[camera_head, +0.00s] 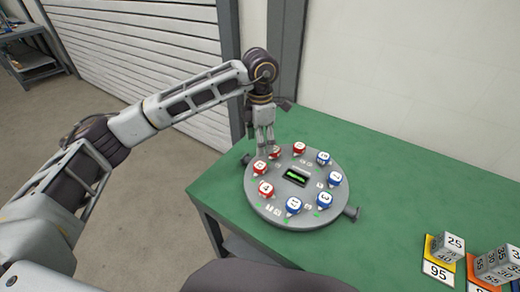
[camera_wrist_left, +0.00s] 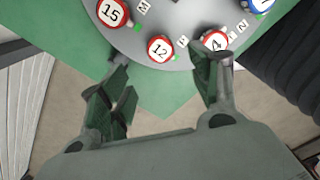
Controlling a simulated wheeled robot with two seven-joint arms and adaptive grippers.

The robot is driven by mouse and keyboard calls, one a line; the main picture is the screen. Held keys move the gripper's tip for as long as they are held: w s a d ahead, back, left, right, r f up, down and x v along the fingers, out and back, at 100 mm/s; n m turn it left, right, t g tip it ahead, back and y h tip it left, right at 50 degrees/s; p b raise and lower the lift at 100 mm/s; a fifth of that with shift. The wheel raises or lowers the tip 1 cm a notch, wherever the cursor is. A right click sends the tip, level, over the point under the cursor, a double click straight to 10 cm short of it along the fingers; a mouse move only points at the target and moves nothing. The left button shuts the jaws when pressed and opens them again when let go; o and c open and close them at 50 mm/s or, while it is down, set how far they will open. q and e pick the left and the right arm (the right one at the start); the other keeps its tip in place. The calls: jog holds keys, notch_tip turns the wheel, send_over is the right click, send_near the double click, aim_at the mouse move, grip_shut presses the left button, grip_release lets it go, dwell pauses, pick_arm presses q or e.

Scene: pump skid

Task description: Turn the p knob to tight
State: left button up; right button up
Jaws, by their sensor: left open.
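A round grey dial plate (camera_head: 250,190) lies on the green table with a ring of red and blue numbered knobs and a small display (camera_head: 296,177) in its middle. My left gripper (camera_head: 266,149) is open and points down at the plate's far left edge, close to a red knob (camera_head: 275,152). In the left wrist view, its spread fingers (camera_wrist_left: 170,62) show below a red knob marked 12 (camera_wrist_left: 160,48). A red knob marked 4 (camera_wrist_left: 215,40) is by the right fingertip, partly covered. A red knob marked 15 (camera_wrist_left: 112,12) is further left. I cannot surely read which label is P.
Number cubes stand on coloured cards (camera_head: 438,270) at the table's right front. The green table (camera_head: 400,185) is clear between them and the plate. A lug (camera_head: 351,214) sticks out at the plate's right. A grey shelf (camera_head: 35,50) stands far left.

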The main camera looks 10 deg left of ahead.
pick_arm(q)
jog(key=shift+r, duration=0.95)
